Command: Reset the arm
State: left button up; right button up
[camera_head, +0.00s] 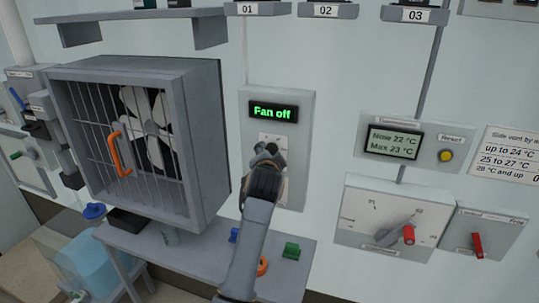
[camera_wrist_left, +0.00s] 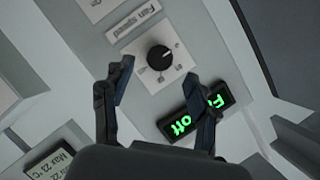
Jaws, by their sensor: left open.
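My left gripper (camera_head: 268,152) is raised in front of the fan panel (camera_head: 300,170), and its arm comes up from the bottom of the head view. In the left wrist view the gripper (camera_wrist_left: 158,76) is open, with nothing between its fingers. The black fan speed knob (camera_wrist_left: 160,57) on its white plate lies beyond the fingertips and looks apart from them. In the head view the gripper hides most of this knob. The green display (camera_head: 273,111) above it reads "Fan off". My right gripper is not in view.
A caged fan (camera_head: 150,130) with an orange handle (camera_head: 120,149) stands left of the panel. A grey shelf (camera_head: 180,254) below holds small blue and green items.

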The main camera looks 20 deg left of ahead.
pick_arm(q)
jog(key=shift+v, duration=0.85)
